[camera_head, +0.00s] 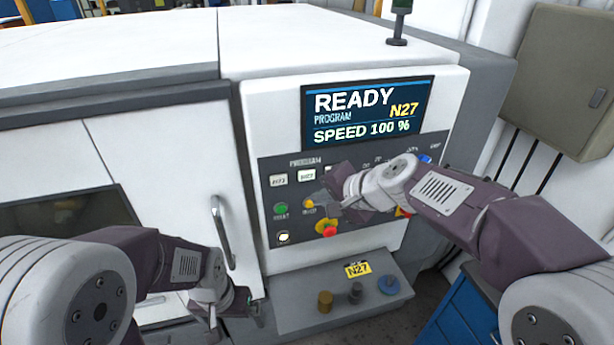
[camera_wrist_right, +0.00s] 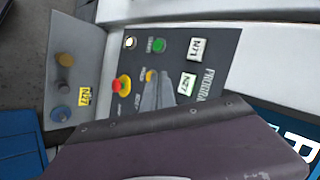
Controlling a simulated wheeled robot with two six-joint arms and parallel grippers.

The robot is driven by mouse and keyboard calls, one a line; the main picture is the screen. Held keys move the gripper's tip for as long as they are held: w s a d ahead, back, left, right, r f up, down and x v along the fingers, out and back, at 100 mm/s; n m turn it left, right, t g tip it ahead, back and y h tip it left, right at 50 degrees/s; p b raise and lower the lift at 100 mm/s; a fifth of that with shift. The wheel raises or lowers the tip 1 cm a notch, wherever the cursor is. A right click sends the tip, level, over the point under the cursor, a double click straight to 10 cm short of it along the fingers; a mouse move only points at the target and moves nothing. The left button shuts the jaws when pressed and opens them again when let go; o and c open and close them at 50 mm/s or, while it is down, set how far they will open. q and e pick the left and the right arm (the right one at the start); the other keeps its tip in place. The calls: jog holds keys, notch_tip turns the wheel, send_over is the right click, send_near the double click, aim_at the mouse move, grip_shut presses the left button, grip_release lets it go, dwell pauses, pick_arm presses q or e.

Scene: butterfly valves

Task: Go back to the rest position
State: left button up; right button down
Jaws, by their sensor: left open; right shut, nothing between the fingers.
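My right gripper (camera_head: 320,199) is shut and empty, in front of the machine's control panel (camera_head: 270,238). Its tip is close to a yellow-orange knob (camera_head: 309,203); I cannot tell whether they touch. In the right wrist view the closed grey fingers (camera_wrist_right: 155,92) lie over the panel beside the red mushroom button (camera_wrist_right: 123,83). My left gripper (camera_head: 236,312) hangs low in front of the white machine, left of the small shelf. It is open with nothing between its fingers. The screen (camera_head: 368,110) reads READY, PROGRAM N27, SPEED 100 %.
A door handle (camera_head: 222,232) stands out above my left gripper. The grey shelf (camera_head: 305,312) carries brown, dark and blue knobs and a yellow N27 tag. A green button (camera_head: 281,208) is on the panel. A grey wall box (camera_head: 555,80) and blue cabinet (camera_head: 465,312) are at right.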

jog(key=s+d+f+g+h+b, duration=0.1)
jog(key=s+d+f+b, duration=0.15)
jog(key=f, duration=0.45)
jog(key=s+d+f+n+g+h+b, duration=0.1)
jog(key=s+d+f+b, duration=0.2)
jog(key=f, duration=0.4)
jog(key=s+d+f+g+h+b, duration=0.1)
jog(key=d+f+b, duration=0.25)
jog(key=f, duration=0.45)
jog(key=s+d+f+n+g+h, duration=0.1)
jog(key=s+d+f+n, duration=0.2)
jog(key=s+d+f, duration=0.1)
jog(key=s+d+f+n+g+h, duration=0.2)
jog(key=s+d+f+n, duration=0.1)
jog(key=s, duration=0.4)
jog(key=shift+s+d+f+b, duration=0.3)
jog(key=shift+d+f+b, duration=0.05)
jog(key=shift+f, duration=0.4)
